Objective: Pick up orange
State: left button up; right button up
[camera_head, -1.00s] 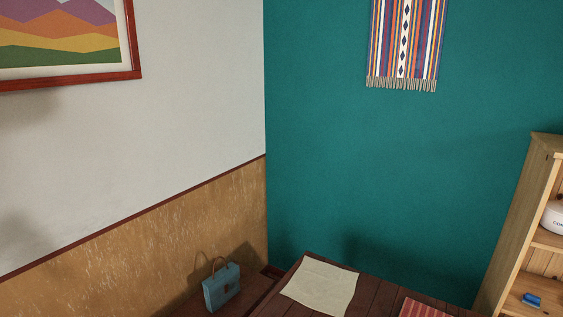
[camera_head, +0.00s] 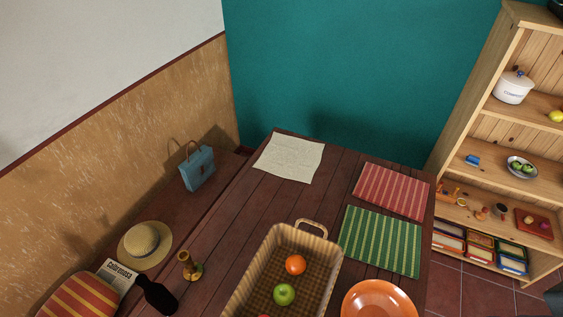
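The orange (camera_head: 295,265) lies inside a long wicker basket (camera_head: 252,270) on the dark wooden table, near the basket's far end and handle. A green apple (camera_head: 284,294) lies in the basket just nearer than the orange. A bit of something red shows at the bottom edge of the picture, in the basket, mostly cut off. Neither of my grippers is in view.
An orange bowl (camera_head: 378,302) is right of the basket. Green (camera_head: 381,241) and red (camera_head: 391,191) striped mats and a paper sheet (camera_head: 289,157) lie beyond. A wooden shelf (camera_head: 448,125) stands right.

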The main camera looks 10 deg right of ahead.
aim_at(296, 264)
jog(key=k+z, duration=0.2)
jog(key=z, duration=0.15)
jog(key=k+z, duration=0.2)
jog(key=z, duration=0.2)
jog(key=k+l+z, duration=0.1)
jog(key=z, duration=0.25)
jog(key=k+l, duration=0.05)
jog(key=k, duration=0.05)
